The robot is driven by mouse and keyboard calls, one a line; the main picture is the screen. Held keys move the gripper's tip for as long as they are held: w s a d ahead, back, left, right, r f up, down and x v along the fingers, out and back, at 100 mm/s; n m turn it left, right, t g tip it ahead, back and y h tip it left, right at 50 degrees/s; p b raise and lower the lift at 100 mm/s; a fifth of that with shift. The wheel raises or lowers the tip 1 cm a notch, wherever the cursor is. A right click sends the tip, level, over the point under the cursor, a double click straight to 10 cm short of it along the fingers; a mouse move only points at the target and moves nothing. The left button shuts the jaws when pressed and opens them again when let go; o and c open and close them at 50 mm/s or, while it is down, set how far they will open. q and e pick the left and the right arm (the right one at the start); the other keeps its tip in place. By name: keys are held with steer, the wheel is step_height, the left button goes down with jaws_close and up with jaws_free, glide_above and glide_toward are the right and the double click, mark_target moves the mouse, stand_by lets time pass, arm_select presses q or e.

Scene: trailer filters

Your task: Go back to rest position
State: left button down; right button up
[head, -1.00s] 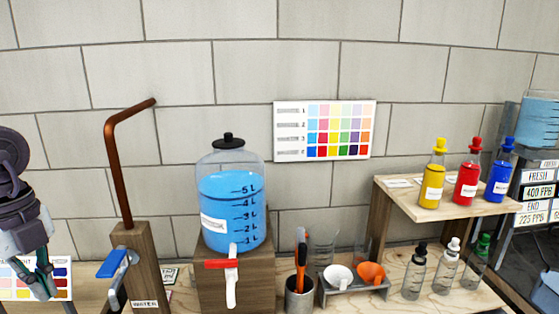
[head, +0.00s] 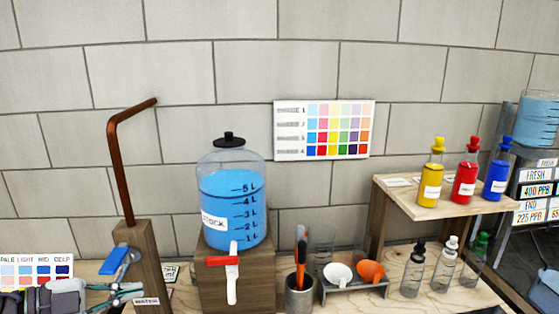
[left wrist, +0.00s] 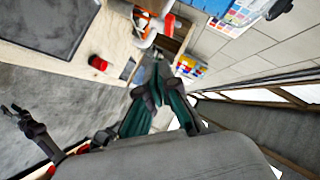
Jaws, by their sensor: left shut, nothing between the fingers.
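My left gripper (head: 132,295) is low at the left in the head view, its teal fingers pointing right. The fingers are shut and empty, in front of the wooden post (head: 139,262) of the copper water pipe and below its blue lever (head: 113,261). The left wrist view shows the same gripper (left wrist: 158,88) from behind, with its fingertips close together.
A jug of blue liquid (head: 231,190) with a red-handled tap stands on a wooden block (head: 258,287). An orange-handled tool sits in a grey cup (head: 299,293). Small bottles (head: 413,272) and a shelf (head: 400,198) with coloured bottles stand at the right.

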arm_select(q)
steer(key=s+a+f+n+t+y, duration=0.1)
steer(key=a+f+n+t+y, duration=0.2)
steer(key=f+n+y, duration=0.35)
steer(key=s+a+f+n+t+y, duration=0.2)
steer(key=a+f+n+t+y, duration=0.15)
steer(key=f+n+y, duration=0.35)
steer(key=s+d+f+n+g+h, duration=0.1)
steer(key=s+d+f+n+g, duration=0.1)
steer(key=s+d+f+g, duration=0.65)
steer(key=s+d+f+n+g+h, duration=0.2)
steer(key=s+d+f+n+g, duration=0.25)
steer(key=s, duration=0.65)
step_height(320, 180, down, 28)
steer(key=s+m, duration=0.1)
steer(key=m, duration=0.1)
steer(key=s+a+f+g, duration=0.1)
steer(key=s+a+f, duration=0.2)
steer(key=s+f, duration=1.2)
steer(key=shift+s+f+g, duration=0.25)
steer(key=shift+s+g, duration=0.1)
steer(key=shift+s, duration=0.6)
